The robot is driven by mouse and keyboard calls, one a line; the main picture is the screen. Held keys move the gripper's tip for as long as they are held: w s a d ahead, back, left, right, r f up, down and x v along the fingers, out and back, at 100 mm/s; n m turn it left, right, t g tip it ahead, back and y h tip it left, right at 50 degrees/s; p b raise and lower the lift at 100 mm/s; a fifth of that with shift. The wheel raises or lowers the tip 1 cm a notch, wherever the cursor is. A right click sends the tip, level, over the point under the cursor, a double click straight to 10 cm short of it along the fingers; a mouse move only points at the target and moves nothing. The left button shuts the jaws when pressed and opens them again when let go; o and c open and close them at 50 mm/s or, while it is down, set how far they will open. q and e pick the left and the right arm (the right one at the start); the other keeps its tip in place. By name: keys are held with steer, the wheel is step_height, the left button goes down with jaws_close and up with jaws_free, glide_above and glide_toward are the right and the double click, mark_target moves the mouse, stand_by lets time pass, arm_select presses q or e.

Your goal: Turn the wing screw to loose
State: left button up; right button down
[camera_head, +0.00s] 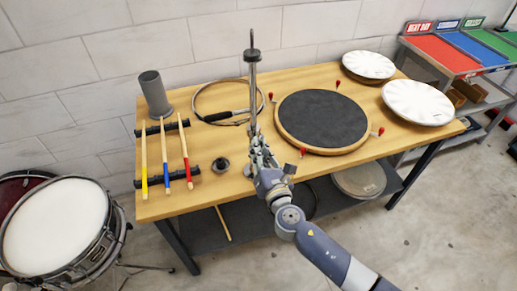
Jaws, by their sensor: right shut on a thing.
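A metal stand (252,88) rises upright at the front middle of the wooden bench, with a thin rod and a knob at its top. My right gripper (258,150) reaches up from the lower right and is shut at the lower part of this stand. It is shut on the wing screw, which is too small and too covered by the fingers to make out. How far the screw is turned cannot be seen. My left gripper is not in view.
On the bench (225,200) are a black round pad (322,118) with red clamps, a hoop (203,98), drumsticks on a rack (164,168), a grey cup (154,92) and two white drumheads (418,102). A drum (55,228) stands left; coloured bins (443,52) stand right.

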steer(key=shift+s+f, duration=0.1)
steer(key=shift+f, duration=0.05)
steer(key=c, duration=1.7)
jaws_free()
steer(key=v, duration=1.2)
